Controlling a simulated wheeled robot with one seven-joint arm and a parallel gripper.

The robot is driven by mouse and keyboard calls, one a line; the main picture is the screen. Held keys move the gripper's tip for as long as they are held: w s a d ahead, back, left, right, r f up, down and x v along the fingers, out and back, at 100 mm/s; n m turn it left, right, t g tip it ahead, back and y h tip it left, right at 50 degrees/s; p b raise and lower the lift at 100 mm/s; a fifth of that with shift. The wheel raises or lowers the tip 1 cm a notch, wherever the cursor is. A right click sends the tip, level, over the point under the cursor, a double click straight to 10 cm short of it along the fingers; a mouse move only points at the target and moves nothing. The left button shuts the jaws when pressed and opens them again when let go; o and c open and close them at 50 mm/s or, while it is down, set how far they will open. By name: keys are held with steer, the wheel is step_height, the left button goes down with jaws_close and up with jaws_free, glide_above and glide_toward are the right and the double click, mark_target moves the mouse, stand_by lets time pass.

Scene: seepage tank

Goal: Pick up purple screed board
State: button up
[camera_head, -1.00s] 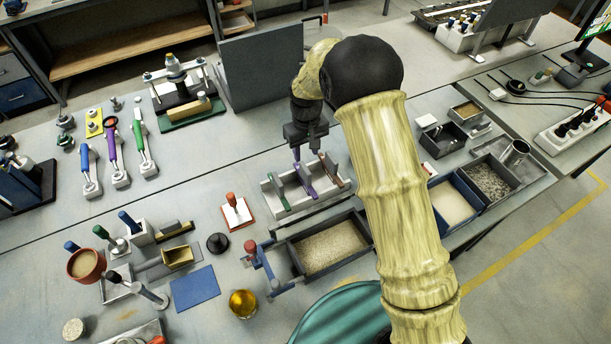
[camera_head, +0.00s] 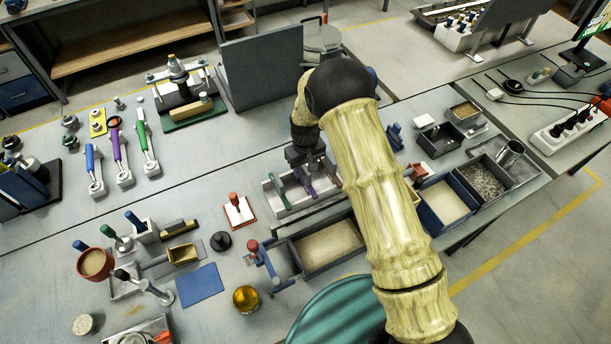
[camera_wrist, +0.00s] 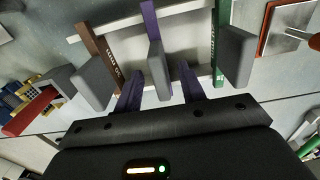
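The purple screed board (camera_head: 308,185) stands in the middle of a light rack (camera_head: 285,207), between a green board (camera_head: 278,190) and a brown board (camera_head: 331,170). In the wrist view the purple board (camera_wrist: 149,20) runs up the picture, with a grey grip block (camera_wrist: 158,70) at its near end. My gripper (camera_head: 303,167) is over the rack. In the wrist view its two purple fingers (camera_wrist: 160,72) are apart, one on each side of the grey block, with gaps to it. Whether they reach down beside it is hard to tell.
A sand-filled tray (camera_head: 327,246) sits just in front of the rack. A red-handled tool (camera_head: 238,211) stands to its left. The green (camera_wrist: 219,45) and brown (camera_wrist: 104,47) boards flank my fingers closely. More trays (camera_head: 446,203) stand to the right of my arm.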

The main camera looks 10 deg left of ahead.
steer(key=shift+f+p, duration=0.4)
steer(key=shift+f, duration=0.9)
jaws_close()
